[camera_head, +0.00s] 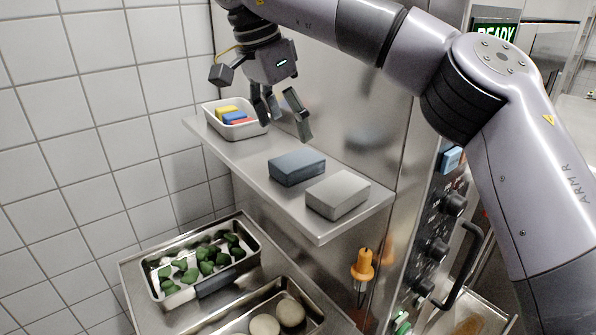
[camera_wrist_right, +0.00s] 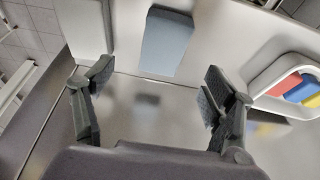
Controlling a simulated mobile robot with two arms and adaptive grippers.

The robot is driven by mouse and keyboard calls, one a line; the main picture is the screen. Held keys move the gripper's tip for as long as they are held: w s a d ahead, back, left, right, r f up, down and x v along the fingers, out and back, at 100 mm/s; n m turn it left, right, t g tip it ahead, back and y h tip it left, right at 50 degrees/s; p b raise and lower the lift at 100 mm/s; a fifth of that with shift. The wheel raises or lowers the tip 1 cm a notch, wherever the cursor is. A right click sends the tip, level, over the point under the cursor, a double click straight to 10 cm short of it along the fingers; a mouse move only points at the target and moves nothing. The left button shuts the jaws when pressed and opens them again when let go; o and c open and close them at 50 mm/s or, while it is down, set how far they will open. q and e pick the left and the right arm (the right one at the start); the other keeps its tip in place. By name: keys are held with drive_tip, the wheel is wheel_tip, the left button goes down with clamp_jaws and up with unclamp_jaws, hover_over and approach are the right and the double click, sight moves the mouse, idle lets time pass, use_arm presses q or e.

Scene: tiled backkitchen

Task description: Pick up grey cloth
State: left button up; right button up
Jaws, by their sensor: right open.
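A light grey folded cloth (camera_head: 338,194) lies as a flat block near the right front end of the steel shelf (camera_head: 245,152). It also shows at the top left of the right wrist view (camera_wrist_right: 84,26), partly cut off. A blue-grey folded cloth (camera_head: 297,168) lies beside it, to its left; the wrist view shows this one ahead, between the fingers (camera_wrist_right: 167,42). My right gripper (camera_head: 284,112) is open and empty above the shelf, between the white bin and the blue-grey cloth. Its fingers stand wide apart in the wrist view (camera_wrist_right: 157,86). My left gripper is out of view.
A white bin (camera_head: 208,116) with red, blue and yellow pieces stands at the shelf's far left end. Below, a steel tray (camera_head: 152,283) holds green leafy pieces and another holds round buns (camera_head: 291,312). A steel wall panel (camera_head: 352,130) rises behind the shelf.

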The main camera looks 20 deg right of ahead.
sight(296, 159)
drive_tip(key=x, duration=0.1)
drive_tip(key=p+x, duration=0.1)
drive_tip(key=x, duration=0.1)
drive_tip(key=shift+w+f, duration=0.15)
drive_tip(key=shift+w, duration=0.25)
drive_tip(key=p+x, duration=0.2)
drive_tip(key=x, duration=0.2)
drive_tip(key=shift+s+d+f, duration=0.1)
drive_tip(key=shift+d, duration=0.05)
drive_tip(key=shift+d+f, duration=0.1)
drive_tip(key=shift+f, duration=0.15)
drive_tip(key=shift+a, duration=0.2)
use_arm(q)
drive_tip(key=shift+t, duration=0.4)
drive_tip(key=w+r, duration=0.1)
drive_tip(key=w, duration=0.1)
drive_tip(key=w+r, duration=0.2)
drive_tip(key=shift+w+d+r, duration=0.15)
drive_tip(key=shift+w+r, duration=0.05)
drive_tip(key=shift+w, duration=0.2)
use_arm(e)
drive_tip(key=shift+d+f, duration=0.1)
drive_tip(key=shift+f, duration=0.1)
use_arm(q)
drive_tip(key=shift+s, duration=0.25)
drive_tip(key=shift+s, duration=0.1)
use_arm(e)
drive_tip(key=shift+c, duration=0.4)
